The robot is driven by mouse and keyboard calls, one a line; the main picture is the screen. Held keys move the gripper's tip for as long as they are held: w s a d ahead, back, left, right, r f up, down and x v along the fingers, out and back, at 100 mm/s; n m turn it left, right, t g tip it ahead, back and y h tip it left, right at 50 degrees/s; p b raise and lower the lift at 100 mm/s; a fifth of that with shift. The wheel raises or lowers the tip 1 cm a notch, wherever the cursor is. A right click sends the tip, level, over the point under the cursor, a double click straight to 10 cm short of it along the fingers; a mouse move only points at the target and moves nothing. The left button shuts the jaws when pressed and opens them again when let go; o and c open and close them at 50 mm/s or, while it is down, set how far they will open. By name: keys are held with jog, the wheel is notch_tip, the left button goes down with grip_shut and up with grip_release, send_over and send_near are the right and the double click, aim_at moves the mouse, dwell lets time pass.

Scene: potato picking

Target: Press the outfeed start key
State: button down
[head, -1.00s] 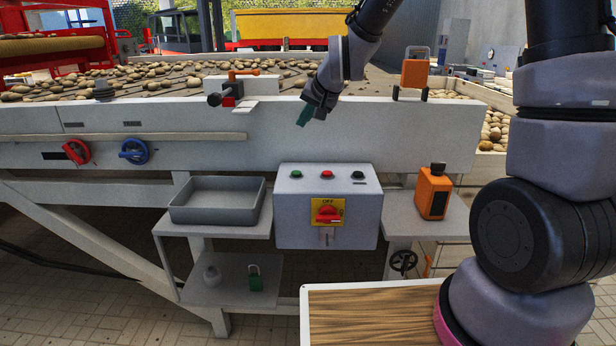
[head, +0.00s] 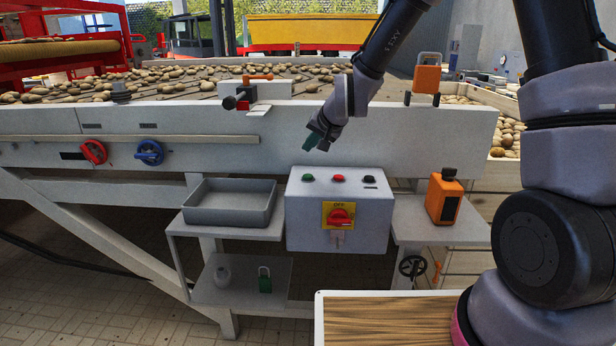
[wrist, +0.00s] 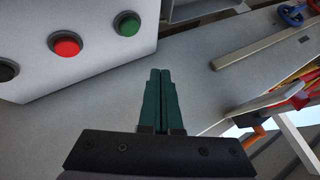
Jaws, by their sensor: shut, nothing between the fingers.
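A grey control box (head: 338,222) hangs on the front of the conveyor frame. Its top carries a green button (head: 308,178), a red button (head: 338,179) and a black button (head: 370,180). Below them is a red rotary switch (head: 340,217) on a yellow plate. My gripper (head: 311,144) is shut and empty, above and behind the green button, apart from it. In the wrist view the green fingertips (wrist: 159,78) are together, and the green button (wrist: 127,24) and red button (wrist: 65,44) lie up and to the left of them.
A grey tray (head: 230,205) stands on the shelf left of the box. An orange device (head: 444,197) stands on the right shelf. A red knob (head: 94,152) and a blue knob (head: 149,152) sit on the frame. A wood-topped surface (head: 395,322) is in front.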

aim_at(309, 177)
jog(key=shift+f, duration=3)
jog(key=shift+f, duration=0.15)
jog(key=shift+f, duration=0.25)
jog(key=shift+f, duration=0.45)
dwell(0.4)
jog(key=shift+r, duration=0.85)
jog(key=shift+r, duration=2.55)
